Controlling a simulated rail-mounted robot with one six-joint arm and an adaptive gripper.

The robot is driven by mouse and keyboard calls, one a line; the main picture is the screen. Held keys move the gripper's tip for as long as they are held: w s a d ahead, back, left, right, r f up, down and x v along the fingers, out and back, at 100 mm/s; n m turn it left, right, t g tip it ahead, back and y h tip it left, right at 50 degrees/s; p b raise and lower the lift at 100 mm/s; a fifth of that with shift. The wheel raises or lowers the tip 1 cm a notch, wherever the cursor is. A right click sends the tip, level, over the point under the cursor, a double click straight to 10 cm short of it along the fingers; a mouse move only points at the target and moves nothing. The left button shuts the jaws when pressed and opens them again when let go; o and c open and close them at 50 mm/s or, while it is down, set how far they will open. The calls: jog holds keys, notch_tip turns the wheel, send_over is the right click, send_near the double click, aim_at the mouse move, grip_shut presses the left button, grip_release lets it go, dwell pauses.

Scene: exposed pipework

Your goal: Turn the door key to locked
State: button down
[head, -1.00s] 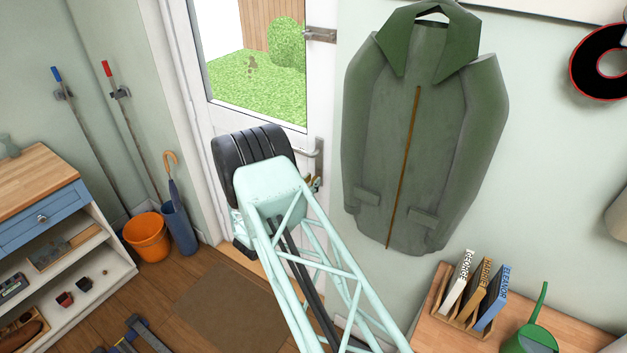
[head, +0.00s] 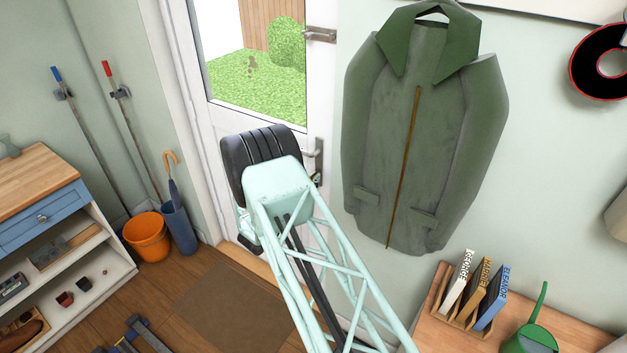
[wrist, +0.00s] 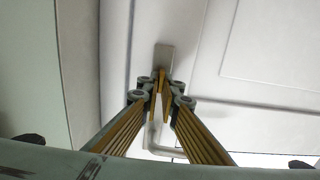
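The white door (head: 257,128) with a glass pane stands behind my arm in the head view. Its grey handle and plate (head: 318,157) show just right of my arm's dark wrist part. In the wrist view, the plate (wrist: 164,56) lies beyond my fingertips and the bent handle (wrist: 156,142) shows below, between the fingers. My gripper (wrist: 161,92) points at the plate, with its two yellow-lined fingers drawn close together and only a narrow gap at the tips. I cannot make out the key; the fingertips cover that spot.
A green coat (head: 425,140) hangs on the wall right of the door. An orange bucket (head: 147,237) and umbrella stand (head: 180,230) are left of it. A bench with a letter rack (head: 470,300) and green watering can (head: 530,338) stands at lower right.

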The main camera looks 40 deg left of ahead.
jog(key=shift+f+m+b, duration=0.15)
jog(key=shift+m+b, duration=0.55)
jog(key=shift+b, duration=0.3)
jog(key=m+b, duration=0.2)
jog(key=b, duration=0.1)
jog(key=shift+d+f+m, duration=0.1)
jog(key=shift+d+m, duration=0.05)
jog(key=shift+m, duration=0.15)
jog(key=shift+d+f+m+b, duration=0.1)
jog(key=shift+d+m+b, duration=0.05)
jog(key=shift+m+b, duration=3.35)
jog(key=shift+d+f+m+b, duration=0.1)
jog(key=shift+m+b, duration=3.4)
jog(key=c, duration=2.9)
grip_release()
